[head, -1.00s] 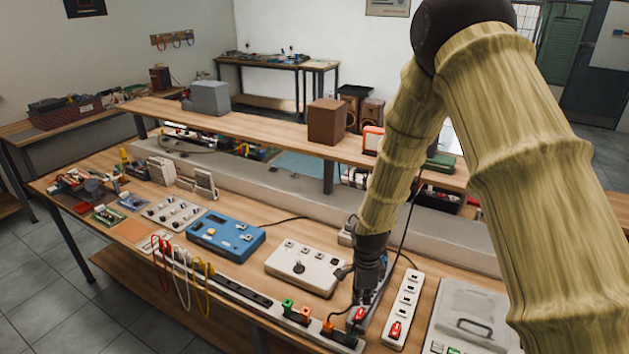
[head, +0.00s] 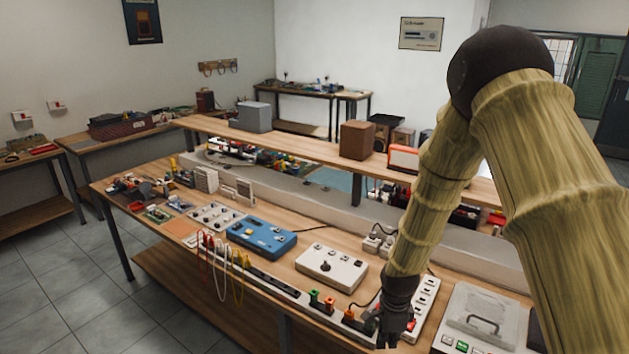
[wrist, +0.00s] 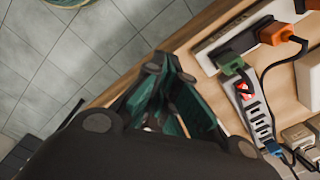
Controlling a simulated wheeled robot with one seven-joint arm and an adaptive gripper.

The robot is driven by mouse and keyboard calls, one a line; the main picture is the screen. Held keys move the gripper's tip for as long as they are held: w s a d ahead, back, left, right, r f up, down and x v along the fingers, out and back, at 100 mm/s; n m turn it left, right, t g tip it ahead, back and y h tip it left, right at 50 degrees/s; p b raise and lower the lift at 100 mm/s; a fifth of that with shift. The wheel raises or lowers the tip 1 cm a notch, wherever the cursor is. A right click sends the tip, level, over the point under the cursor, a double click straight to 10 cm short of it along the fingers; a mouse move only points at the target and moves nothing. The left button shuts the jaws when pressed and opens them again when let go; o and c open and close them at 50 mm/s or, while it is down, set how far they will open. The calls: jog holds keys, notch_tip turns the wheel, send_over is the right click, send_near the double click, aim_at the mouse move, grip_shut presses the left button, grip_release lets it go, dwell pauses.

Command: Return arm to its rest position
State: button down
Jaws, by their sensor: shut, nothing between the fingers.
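My arm, sleeved in a yellowish ribbed cover, reaches down from the upper right in the head view. My dark gripper (head: 393,335) is at its lower end, by the front edge of the bench (head: 140,180) and partly over the end of a white power strip. In the wrist view the gripper (wrist: 168,68) is shut and empty, with its dark green finger parts close together. Tiled floor and the bench edge lie behind it there. The exact gap between the gripper and the bench top cannot be told.
A white power strip (head: 425,305) stands right of the gripper. A white switch box (head: 331,267), a blue box (head: 261,236) and a grey case (head: 482,318) are on the bench. Orange (wrist: 274,34) and green (wrist: 231,66) plugs show in the wrist view. Floor (head: 60,290) is clear at left.

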jog(key=s+d+f+n+b, duration=0.2)
jog(key=s+f+n+b, duration=0.45)
jog(key=s+f, duration=1)
jog(key=s+d+f+n+b, duration=0.1)
jog(key=s+f+n, duration=0.4)
jog(key=s, duration=0.4)
jog(key=s+f+n+b, duration=0.1)
jog(key=s+f+n, duration=0.4)
jog(key=s, duration=0.4)
jog(key=shift+d+n, duration=0.4)
jog(key=shift+n, duration=0.15)
jog(key=shift+a, duration=0.1)
